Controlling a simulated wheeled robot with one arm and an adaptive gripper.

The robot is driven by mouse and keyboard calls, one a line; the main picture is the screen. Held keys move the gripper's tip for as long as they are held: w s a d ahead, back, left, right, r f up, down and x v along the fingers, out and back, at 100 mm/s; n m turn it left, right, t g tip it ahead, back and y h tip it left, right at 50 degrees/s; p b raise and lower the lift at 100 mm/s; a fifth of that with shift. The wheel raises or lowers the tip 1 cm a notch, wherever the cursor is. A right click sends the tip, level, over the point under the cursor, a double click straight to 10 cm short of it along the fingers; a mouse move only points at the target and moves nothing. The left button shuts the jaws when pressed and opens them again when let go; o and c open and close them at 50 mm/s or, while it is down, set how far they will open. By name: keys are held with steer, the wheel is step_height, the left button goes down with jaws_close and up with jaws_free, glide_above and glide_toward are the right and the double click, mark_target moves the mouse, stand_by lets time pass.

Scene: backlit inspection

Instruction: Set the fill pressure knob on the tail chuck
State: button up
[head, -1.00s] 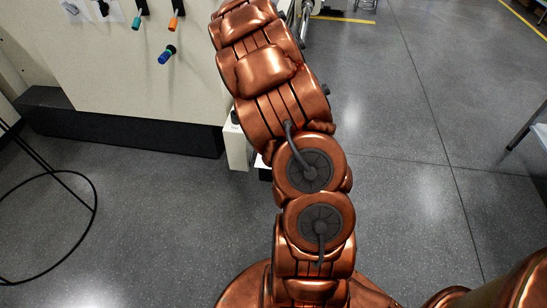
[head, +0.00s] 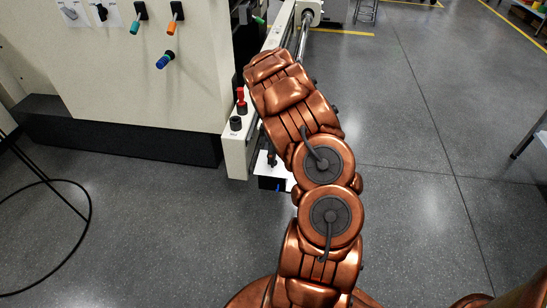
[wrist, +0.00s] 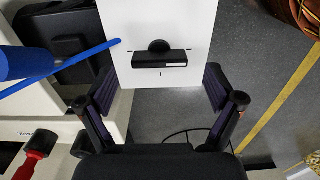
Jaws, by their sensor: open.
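A dark knob (wrist: 160,58) with a rounded top and a wide straight bar stands on a white plate (wrist: 120,20), with short dark tick marks around it. The bar lies level across the wrist view. No label tells whether this is the fill pressure knob. My gripper (wrist: 160,88) is open and empty, its two fingers spread to either side below the knob and apart from it. In the head view the white plate (head: 266,168) shows partly beside my arm, which hides my gripper there.
A cream machine end carries a red knob (head: 240,96) and a black knob (head: 235,123). A blue handle (wrist: 15,62) and blue rod (wrist: 75,58) lie left of the plate. Colored levers (head: 172,28) stick out of the cabinet (head: 130,85).

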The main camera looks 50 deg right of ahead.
steer(key=shift+f, duration=1.3)
steer(key=shift+c, duration=0.2)
steer(key=c, duration=1.1)
